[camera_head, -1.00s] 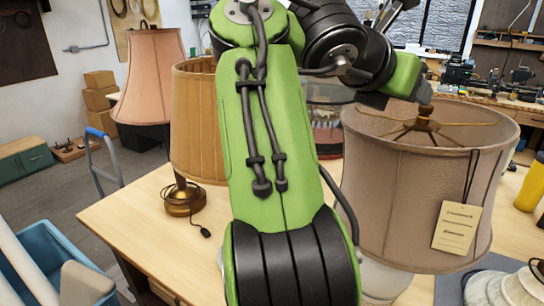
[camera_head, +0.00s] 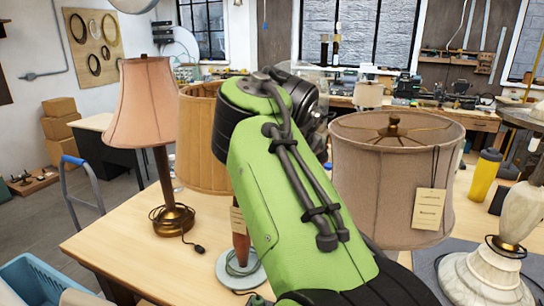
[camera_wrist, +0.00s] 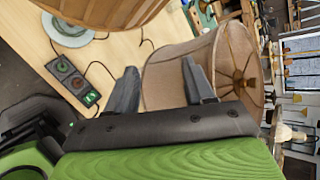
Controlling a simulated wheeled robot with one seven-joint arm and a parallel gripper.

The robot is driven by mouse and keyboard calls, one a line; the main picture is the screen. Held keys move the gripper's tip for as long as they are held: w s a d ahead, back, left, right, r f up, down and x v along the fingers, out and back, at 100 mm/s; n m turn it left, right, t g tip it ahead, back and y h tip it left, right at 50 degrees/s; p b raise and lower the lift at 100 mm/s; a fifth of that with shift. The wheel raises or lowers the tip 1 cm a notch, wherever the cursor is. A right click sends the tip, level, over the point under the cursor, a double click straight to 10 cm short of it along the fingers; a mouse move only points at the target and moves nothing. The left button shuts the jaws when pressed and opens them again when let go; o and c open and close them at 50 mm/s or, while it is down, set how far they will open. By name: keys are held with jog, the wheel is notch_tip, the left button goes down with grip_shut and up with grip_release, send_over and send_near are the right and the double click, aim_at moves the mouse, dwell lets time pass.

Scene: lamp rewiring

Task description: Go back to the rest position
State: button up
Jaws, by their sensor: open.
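My arm crosses the middle of the head view, and my gripper is hidden there behind it. In the wrist view my gripper (camera_wrist: 159,66) is open, with its two dark fingers apart and nothing held between them. A grey-brown lampshade (camera_head: 385,185) with a paper tag stands on the right in the head view. It also shows beyond the fingers in the wrist view (camera_wrist: 226,62), lying sideways in the picture. A tan pleated shade (camera_head: 199,150) is left of my arm. It also fills the upper left of the wrist view (camera_wrist: 95,10).
A pink-shaded lamp (camera_head: 142,105) stands on the left of the wooden workbench (camera_head: 130,245). A switch box (camera_wrist: 72,80) with a cord lies on the bench. A yellow bottle (camera_head: 484,178) and a pale lamp base (camera_head: 497,270) are at the right. A blue crate (camera_head: 35,280) sits lower left.

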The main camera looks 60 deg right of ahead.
jog(key=a+n, duration=0.1)
jog(key=w+a+f+n+t, duration=0.1)
jog(key=n, duration=0.1)
jog(key=shift+w+a+f+y, duration=0.2)
jog(key=shift+w+y, duration=0.1)
jog(key=shift+y, duration=0.1)
